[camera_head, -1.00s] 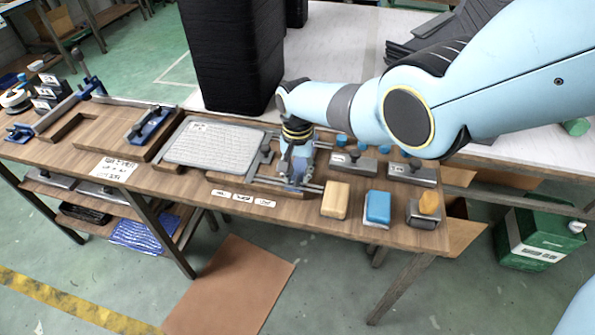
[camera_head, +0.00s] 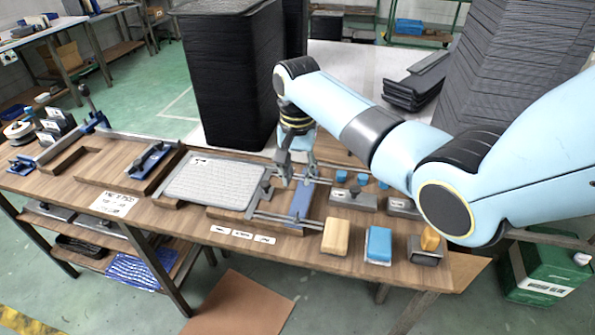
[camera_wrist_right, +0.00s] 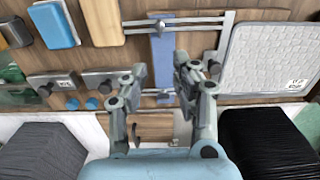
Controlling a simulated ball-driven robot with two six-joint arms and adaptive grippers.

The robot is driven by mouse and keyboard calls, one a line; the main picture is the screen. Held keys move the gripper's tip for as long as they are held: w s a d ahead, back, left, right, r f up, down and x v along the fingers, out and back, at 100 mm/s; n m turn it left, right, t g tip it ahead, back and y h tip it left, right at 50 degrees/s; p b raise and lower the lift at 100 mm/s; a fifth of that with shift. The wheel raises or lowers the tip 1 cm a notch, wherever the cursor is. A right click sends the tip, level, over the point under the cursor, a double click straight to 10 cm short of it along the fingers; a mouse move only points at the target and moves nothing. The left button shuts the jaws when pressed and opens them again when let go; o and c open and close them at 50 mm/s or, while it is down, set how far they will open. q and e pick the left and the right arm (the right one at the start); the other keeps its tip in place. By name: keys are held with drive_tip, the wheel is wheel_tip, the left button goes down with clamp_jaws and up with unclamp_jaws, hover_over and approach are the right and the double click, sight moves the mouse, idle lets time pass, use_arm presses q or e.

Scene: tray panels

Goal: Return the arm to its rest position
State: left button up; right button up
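My right arm (camera_head: 385,145) comes in from the right and reaches over the wooden workbench (camera_head: 190,222). Its gripper (camera_head: 296,182) points down above a blue bar (camera_head: 301,203) in a rail fixture; in the right wrist view the gripper (camera_wrist_right: 158,85) has its two fingers spread, with nothing between them. The blue bar (camera_wrist_right: 162,55) lies beyond the fingertips, crossed by metal rails. The gripper appears apart from it. My left gripper is not in view.
A grey textured tray panel (camera_head: 215,181) lies left of the gripper. A yellow block (camera_head: 336,237), a blue block (camera_head: 378,245) and grey fixtures (camera_head: 352,199) are to the right. A tall black stack (camera_head: 228,75) stands behind the bench.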

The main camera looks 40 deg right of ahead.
drive_tip(key=shift+r, duration=0.15)
idle(0.4)
drive_tip(key=s+a+n+t, duration=0.2)
drive_tip(key=s+n, duration=0.3)
drive_tip(key=s, duration=0.8)
drive_tip(key=s+a+r+n+t, duration=0.25)
drive_tip(key=s+r+n, duration=0.5)
drive_tip(key=s, duration=0.65)
wheel_tip(320, 180, down, 36)
drive_tip(key=s+d+m+g+b, duration=0.2)
drive_tip(key=d+b, duration=0.1)
drive_tip(key=b, duration=0.8)
drive_tip(key=s+f+b, duration=0.3)
drive_tip(key=s+f, duration=0.6)
drive_tip(key=f, duration=0.2)
drive_tip(key=s+f+g+b, duration=0.1)
drive_tip(key=s+f+b, duration=0.3)
drive_tip(key=s+f, duration=0.5)
wheel_tip(320, 180, down, 3)
drive_tip(key=shift+s+d+f+h, duration=0.2)
drive_tip(key=shift+s+d+h, duration=0.1)
drive_tip(key=shift+h, duration=0.1)
